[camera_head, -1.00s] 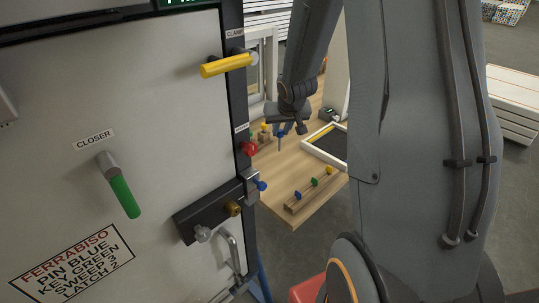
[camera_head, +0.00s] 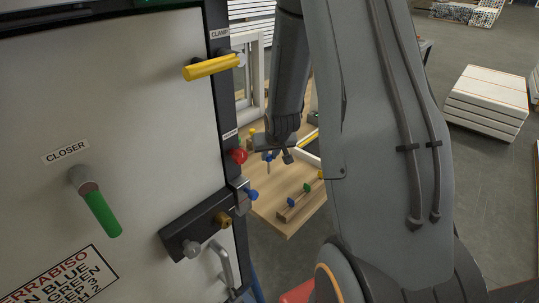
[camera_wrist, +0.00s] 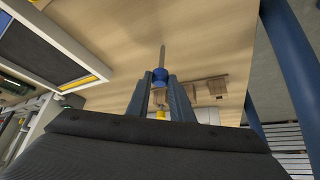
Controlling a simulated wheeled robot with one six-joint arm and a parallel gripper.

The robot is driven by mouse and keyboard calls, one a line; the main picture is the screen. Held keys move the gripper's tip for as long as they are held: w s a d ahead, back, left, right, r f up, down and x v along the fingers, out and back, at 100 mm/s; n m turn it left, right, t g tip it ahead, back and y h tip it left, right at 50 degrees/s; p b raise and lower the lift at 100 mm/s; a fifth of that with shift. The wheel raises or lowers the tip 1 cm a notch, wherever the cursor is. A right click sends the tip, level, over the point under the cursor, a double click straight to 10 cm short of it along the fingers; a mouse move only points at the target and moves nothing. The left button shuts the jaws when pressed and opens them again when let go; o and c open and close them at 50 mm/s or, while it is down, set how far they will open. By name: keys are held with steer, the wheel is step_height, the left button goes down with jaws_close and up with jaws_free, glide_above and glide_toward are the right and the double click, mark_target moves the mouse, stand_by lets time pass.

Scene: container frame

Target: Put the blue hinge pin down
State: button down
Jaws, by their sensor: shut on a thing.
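My gripper (camera_wrist: 163,100) is shut on the blue hinge pin (camera_wrist: 160,74), which has a blue head and a thin grey metal shaft. In the wrist view the head sits between the fingertips and the shaft points away from the gripper toward the wooden surface. In the head view my gripper (camera_head: 273,148) is over the workbench (camera_head: 271,213), with the pin (camera_head: 268,157) hanging shaft down. I cannot tell whether the shaft's tip touches the bench.
A wooden rack (camera_head: 297,207) with blue, green and yellow heads is at the bench's front. A framed dark tray lies beyond my arm. At left stands a pale door panel (camera_head: 120,130) with a yellow clamp handle (camera_head: 211,68), a red knob (camera_head: 238,156) and a blue-headed pin (camera_head: 250,194).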

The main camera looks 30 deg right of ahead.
steer(key=shift+f, duration=0.2)
steer(key=shift+f, duration=0.1)
steer(key=c, duration=1.6)
jaws_free()
steer(key=shift+o, duration=0.2)
steer(key=shift+s+r, duration=0.15)
steer(key=shift+r, duration=0.4)
steer(key=v, duration=1.1)
steer(key=shift+s, duration=0.1)
